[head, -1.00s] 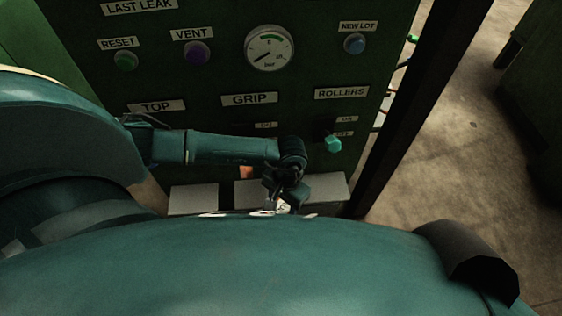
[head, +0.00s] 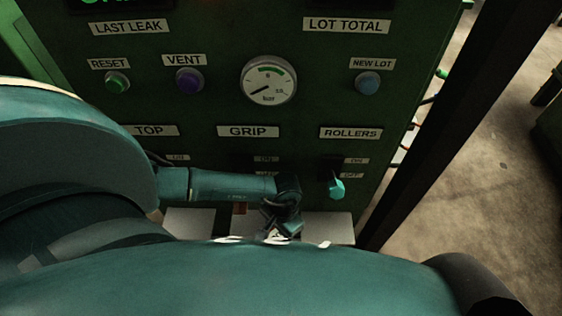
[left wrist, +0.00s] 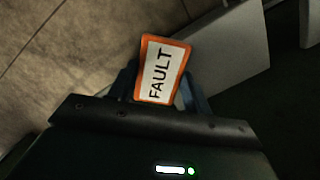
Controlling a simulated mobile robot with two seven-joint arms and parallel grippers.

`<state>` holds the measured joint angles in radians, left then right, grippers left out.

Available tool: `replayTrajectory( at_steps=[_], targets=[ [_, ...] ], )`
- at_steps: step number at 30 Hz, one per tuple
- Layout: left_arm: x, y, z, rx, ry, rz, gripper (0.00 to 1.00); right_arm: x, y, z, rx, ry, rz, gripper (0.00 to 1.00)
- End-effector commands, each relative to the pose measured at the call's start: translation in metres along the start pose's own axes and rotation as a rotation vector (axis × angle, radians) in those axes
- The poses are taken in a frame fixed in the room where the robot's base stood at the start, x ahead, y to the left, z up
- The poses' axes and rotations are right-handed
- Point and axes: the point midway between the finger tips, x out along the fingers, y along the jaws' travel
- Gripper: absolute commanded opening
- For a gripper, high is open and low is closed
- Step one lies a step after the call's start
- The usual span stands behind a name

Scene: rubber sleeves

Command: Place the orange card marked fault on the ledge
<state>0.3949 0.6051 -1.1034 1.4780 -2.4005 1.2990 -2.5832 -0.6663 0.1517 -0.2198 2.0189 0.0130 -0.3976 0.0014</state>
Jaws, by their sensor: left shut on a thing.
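The orange card marked FAULT (left wrist: 162,70), with a white label and black lettering, is between the fingers of my left gripper (left wrist: 158,88) in the left wrist view. The gripper is shut on it, and the card sticks out past the fingertips. In the head view my left gripper (head: 281,226) is low in front of the green panel, partly hidden by my own body. Pale grey flat surfaces that look like the ledge (head: 327,229) run along the panel's foot behind it. A pale grey surface (left wrist: 232,45) also lies beyond the card in the wrist view. My right gripper is not seen.
The green panel (head: 215,107) carries a gauge (head: 268,80), buttons and labelled switches. A turquoise-tipped switch (head: 336,189) under ROLLERS sticks out right of my left gripper. A dark post (head: 447,110) stands at the panel's right. Bare floor lies beyond.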

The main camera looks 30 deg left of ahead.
Motion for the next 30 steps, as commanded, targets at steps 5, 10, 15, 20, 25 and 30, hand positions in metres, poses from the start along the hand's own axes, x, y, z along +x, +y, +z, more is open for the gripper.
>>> replayTrajectory(
  at_steps=[5, 10, 15, 20, 25, 30],
  targets=[
    [0.000, 0.000, 0.000, 0.000, 0.000, 0.000, 0.27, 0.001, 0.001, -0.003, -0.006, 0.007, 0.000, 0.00],
    [0.004, 0.000, 0.000, 0.000, 0.000, -0.001, 0.51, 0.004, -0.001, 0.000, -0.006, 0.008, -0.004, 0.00],
    [0.003, 0.000, 0.000, 0.000, -0.001, 0.000, 0.65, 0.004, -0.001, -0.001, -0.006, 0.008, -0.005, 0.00],
    [0.003, 0.000, 0.000, 0.000, -0.001, 0.000, 0.71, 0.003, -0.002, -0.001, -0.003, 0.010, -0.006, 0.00],
    [0.002, 0.000, 0.000, -0.001, -0.001, 0.000, 0.71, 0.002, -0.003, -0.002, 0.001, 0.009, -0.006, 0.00],
    [-0.013, 0.000, -0.002, 0.000, 0.005, 0.000, 0.71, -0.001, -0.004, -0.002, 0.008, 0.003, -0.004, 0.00]
  ],
)
